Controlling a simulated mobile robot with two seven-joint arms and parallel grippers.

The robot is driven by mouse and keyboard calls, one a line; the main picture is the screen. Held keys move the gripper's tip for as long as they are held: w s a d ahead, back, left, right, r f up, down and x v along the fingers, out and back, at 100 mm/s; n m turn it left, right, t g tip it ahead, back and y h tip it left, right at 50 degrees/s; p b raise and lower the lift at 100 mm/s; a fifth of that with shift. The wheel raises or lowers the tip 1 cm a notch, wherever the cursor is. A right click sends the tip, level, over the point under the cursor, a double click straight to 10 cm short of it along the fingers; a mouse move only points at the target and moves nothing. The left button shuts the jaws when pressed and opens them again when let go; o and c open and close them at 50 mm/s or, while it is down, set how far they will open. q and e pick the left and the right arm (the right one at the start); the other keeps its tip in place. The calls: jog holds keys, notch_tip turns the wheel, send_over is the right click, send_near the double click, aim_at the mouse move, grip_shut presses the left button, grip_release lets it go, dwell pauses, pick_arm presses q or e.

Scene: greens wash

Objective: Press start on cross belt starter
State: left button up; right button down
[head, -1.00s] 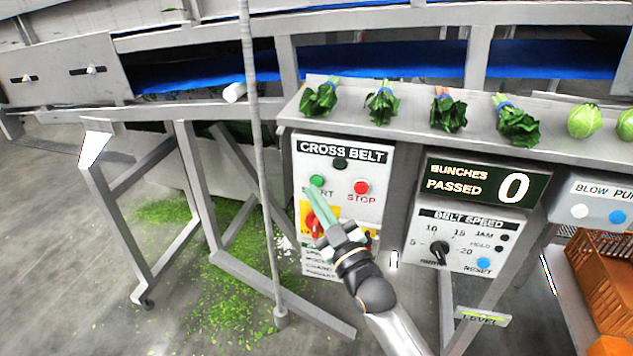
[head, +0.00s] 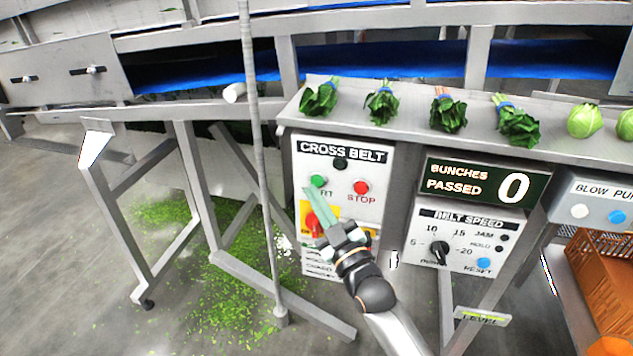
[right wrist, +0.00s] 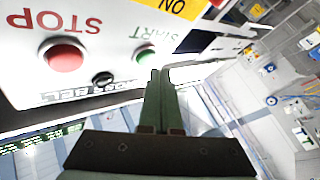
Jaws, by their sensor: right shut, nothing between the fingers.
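The cross belt starter (head: 376,217) is a white panel under the shelf with the label CROSS BELT. Its green START button (head: 318,181) is at the left and its red STOP button (head: 361,187) at the right, with a dark lamp (head: 340,164) above. A red knob on yellow sits lower, partly behind my right gripper (head: 308,191). That gripper is shut and empty, its fingertips just below the green button. In the right wrist view the fingertips (right wrist: 155,72) point at the green button (right wrist: 145,54); I cannot tell whether they touch it. My left gripper is out of view.
A counter (head: 514,187) reading 0 and a belt speed panel (head: 469,225) stand to the right. Bunches of greens (head: 449,113) lie on the shelf above. A thin grey pole (head: 262,160) stands just left of the starter. An orange crate (head: 600,270) is at the right.

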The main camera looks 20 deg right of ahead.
jog(key=shift+w, duration=0.1)
jog(key=shift+w+d, duration=0.25)
jog(key=shift+w+d, duration=0.25)
jog(key=shift+w, duration=0.15)
dwell(0.7)
jog(key=shift+s+a, duration=0.1)
jog(key=shift+s, duration=0.05)
jog(key=shift+s+a+p, duration=0.4)
jog(key=shift+s+p, duration=0.15)
jog(key=shift+s, duration=0.05)
jog(key=s+a+p, duration=0.1)
jog(key=s, duration=0.1)
jog(key=s+a+p, duration=0.1)
jog(key=s, duration=0.1)
jog(key=shift+a, duration=0.4)
